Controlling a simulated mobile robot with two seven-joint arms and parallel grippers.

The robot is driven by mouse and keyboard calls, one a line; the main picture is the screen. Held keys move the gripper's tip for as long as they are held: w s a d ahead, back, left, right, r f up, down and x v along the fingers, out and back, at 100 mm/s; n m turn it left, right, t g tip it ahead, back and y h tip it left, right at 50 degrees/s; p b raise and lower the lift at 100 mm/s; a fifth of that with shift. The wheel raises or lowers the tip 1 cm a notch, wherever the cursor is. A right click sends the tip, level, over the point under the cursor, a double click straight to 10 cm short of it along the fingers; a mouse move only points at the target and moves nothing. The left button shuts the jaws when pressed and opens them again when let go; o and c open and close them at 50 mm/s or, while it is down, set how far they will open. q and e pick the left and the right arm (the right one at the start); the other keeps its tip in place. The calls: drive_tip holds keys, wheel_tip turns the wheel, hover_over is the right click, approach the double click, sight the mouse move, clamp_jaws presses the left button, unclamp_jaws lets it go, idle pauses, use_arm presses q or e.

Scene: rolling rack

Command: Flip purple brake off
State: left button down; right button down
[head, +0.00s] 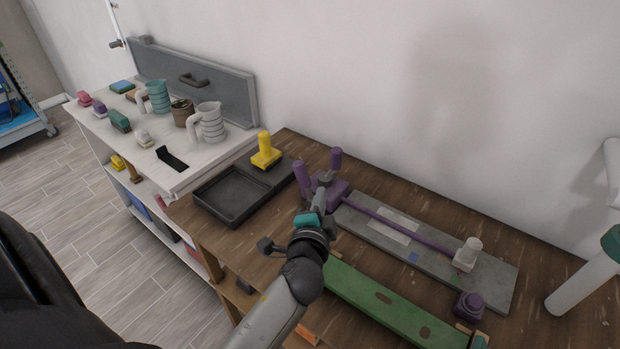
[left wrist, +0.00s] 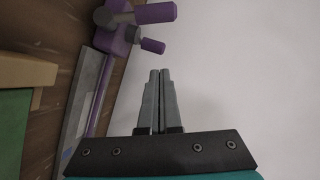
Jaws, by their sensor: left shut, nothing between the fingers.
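The purple brake (head: 333,190) is a purple block with two upright purple handles, at the left end of a grey plate (head: 497,289) on the wooden bench. A purple rod (head: 400,226) runs from it along the plate to a white fitting (head: 467,254). My left gripper (head: 322,186) is shut and empty, and overlaps the block in the head view, so contact cannot be told. In the left wrist view the shut fingers (left wrist: 160,75) point at the bare wall, and the brake (left wrist: 113,36) is at upper left, apart from them. My right gripper is not in view.
A black tray (head: 228,202) with a yellow-handled piece (head: 265,150) lies left of the brake. A green bar (head: 385,302) lies in front of the plate, near a purple knob (head: 469,305). A white shelf (head: 200,172) with jugs stands at left.

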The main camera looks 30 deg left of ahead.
sight(308, 177)
use_arm(q)
drive_tip(key=w+a+f, duration=0.3)
drive_tip(key=w+a, duration=0.3)
drive_tip(key=shift+w+a, duration=0.4)
idle(0.3)
drive_tip(key=shift+a+n+p, duration=0.3)
drive_tip(key=shift+a+p, duration=0.05)
drive_tip(key=shift+p, duration=0.15)
